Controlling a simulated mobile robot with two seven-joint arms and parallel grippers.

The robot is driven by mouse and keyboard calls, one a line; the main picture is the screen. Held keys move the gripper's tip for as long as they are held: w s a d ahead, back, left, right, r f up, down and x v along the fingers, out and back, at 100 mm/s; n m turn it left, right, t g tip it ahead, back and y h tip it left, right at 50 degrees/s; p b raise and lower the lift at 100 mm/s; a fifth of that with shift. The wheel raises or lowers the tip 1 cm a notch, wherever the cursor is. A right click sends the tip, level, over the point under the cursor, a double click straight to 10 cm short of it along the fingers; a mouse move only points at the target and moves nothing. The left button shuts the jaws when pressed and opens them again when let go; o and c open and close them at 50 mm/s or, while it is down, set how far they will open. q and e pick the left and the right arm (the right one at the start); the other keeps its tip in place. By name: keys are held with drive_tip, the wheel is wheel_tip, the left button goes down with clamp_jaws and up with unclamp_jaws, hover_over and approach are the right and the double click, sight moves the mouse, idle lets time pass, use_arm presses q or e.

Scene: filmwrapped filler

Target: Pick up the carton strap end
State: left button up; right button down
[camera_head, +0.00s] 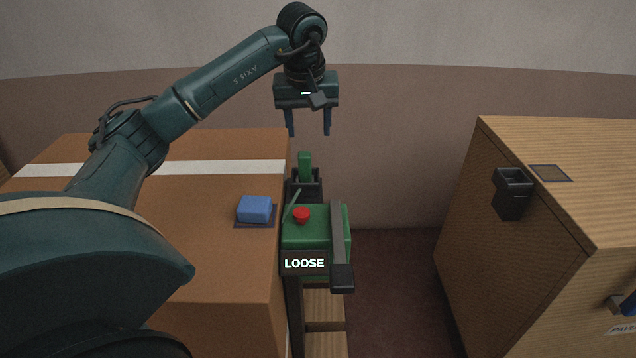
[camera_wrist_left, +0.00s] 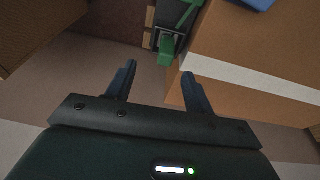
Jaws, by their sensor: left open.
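The green strap end (camera_head: 305,166) stands upright out of a black holder (camera_head: 304,186) beside the brown carton (camera_head: 190,245). In the left wrist view the strap end (camera_wrist_left: 168,50) lies just beyond the fingertips, roughly between them. My left gripper (camera_head: 309,133) is open and empty, its fingers pointing down above the strap end with a small gap. The left wrist view also shows its two spread fingers (camera_wrist_left: 159,72). My right gripper is not in view.
A green tensioner (camera_head: 317,235) with a red button (camera_head: 301,215), a dark lever (camera_head: 338,235) and a "LOOSE" display stands by the carton. A blue block (camera_head: 255,209) lies on the carton. A wooden cabinet (camera_head: 560,215) stands at right, with free floor between.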

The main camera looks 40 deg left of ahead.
sight(305, 154)
use_arm(q)
drive_tip(key=shift+y, duration=0.3)
drive_tip(key=b+x, duration=0.1)
drive_tip(key=x, duration=0.2)
drive_tip(key=a+b+x, duration=0.1)
drive_tip(key=x, duration=0.3)
drive_tip(key=shift+s+a, duration=0.1)
drive_tip(key=shift+a, duration=0.1)
drive_tip(key=x, duration=0.1)
drive_tip(key=b+x, duration=0.1)
drive_tip(key=x, duration=0.1)
drive_tip(key=b+x, duration=0.1)
drive_tip(key=shift+w+a+f, duration=0.15)
drive_tip(key=shift+w+a, duration=0.1)
drive_tip(key=shift+w, duration=0.05)
drive_tip(key=shift+w+a+f, duration=0.1)
drive_tip(key=shift+w+f, duration=0.05)
drive_tip(key=shift+f, duration=0.3)
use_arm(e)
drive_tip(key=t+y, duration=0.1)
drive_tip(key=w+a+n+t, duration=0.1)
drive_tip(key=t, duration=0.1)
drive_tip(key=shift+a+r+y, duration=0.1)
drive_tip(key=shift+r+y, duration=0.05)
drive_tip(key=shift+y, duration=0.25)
use_arm(q)
drive_tip(key=shift+c, duration=0.4)
drive_tip(key=shift+r, duration=0.1)
clamp_jaws()
